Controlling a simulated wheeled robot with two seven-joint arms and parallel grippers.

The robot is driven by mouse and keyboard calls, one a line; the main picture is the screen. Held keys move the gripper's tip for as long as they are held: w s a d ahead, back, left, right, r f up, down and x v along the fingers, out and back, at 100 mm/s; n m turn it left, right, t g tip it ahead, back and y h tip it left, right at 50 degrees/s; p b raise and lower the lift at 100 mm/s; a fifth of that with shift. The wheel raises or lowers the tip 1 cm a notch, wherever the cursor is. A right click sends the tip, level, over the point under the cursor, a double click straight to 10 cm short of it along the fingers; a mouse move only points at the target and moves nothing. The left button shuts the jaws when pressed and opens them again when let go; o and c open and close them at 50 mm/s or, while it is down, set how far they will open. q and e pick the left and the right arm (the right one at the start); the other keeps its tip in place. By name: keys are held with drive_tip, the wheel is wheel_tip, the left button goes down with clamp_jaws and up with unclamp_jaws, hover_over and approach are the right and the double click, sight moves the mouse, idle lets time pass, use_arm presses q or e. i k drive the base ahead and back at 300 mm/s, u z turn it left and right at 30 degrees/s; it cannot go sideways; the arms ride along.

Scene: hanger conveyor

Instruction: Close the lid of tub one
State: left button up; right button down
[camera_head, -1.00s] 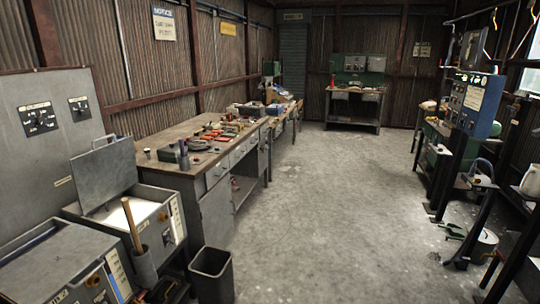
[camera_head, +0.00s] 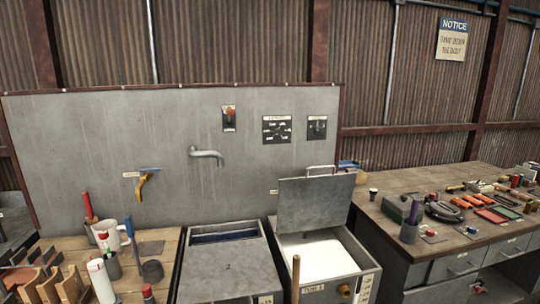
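Two grey metal tubs stand side by side below a grey wall panel. The right tub (camera_head: 352,276) has its lid (camera_head: 314,203) raised, tilted up at the back, with a bar handle (camera_head: 321,170) on its top edge. White contents (camera_head: 318,255) show inside. A small label on its front may read tub 1, but it is too small to be sure. The left tub (camera_head: 228,272) has a flat grey top over most of it, with a dark gap at the back. Neither of my grippers is in view.
A wooden stick (camera_head: 296,277) stands upright before the right tub. A workbench (camera_head: 480,238) with tools is at the right. A wooden table (camera_head: 160,246) with bottles and racks is at the left. A tap (camera_head: 207,154) sticks out of the panel.

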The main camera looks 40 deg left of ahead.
sight(305, 204)
drive_tip(key=u, duration=1)
drive_tip(key=i, duration=0.95)
drive_tip(key=u, duration=0.9)
